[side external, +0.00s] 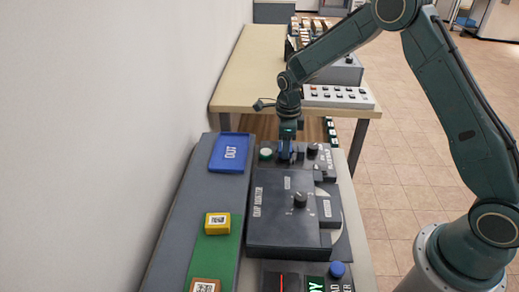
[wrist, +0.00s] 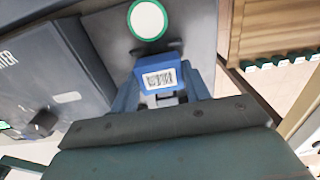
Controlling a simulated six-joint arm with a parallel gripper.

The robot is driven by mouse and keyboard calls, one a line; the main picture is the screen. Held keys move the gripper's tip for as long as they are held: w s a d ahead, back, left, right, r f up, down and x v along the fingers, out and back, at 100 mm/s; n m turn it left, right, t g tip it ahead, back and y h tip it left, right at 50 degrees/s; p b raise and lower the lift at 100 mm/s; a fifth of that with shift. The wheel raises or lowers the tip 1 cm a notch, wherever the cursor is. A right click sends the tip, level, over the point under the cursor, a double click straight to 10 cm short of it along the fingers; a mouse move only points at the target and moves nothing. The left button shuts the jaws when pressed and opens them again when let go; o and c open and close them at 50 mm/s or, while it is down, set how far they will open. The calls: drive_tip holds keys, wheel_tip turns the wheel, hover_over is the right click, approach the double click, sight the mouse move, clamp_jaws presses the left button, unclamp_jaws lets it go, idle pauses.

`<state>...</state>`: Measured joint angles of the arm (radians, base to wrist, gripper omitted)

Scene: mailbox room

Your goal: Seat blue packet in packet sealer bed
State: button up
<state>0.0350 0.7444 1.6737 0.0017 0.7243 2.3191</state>
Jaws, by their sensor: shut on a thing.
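The blue packet (wrist: 158,77), with a white barcode label, is between the two blue fingers of my gripper (wrist: 160,88) in the wrist view. My gripper is shut on it. In the side view my gripper (side external: 287,152) points down over the far end of the bench, at the packet sealer (side external: 326,167), a dark unit with small lettering. The packet is hard to tell from the blue fingers there. The sealer bed is hidden by the gripper, and I cannot tell whether the packet touches it.
A white, green-ringed button (side external: 265,153) and a black knob (side external: 313,147) flank my gripper. The large dark machine (side external: 275,215) stands nearer the camera. A blue OUT tray (side external: 230,168) lies left. A yellow packet (side external: 217,223) rests on a green strip (side external: 208,252).

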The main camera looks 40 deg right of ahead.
drive_tip(key=shift+f, duration=0.8)
drive_tip(key=o, duration=1.3)
drive_tip(key=shift+r, duration=0.15)
drive_tip(key=shift+r, duration=2.85)
drive_tip(key=shift+r, duration=0.15)
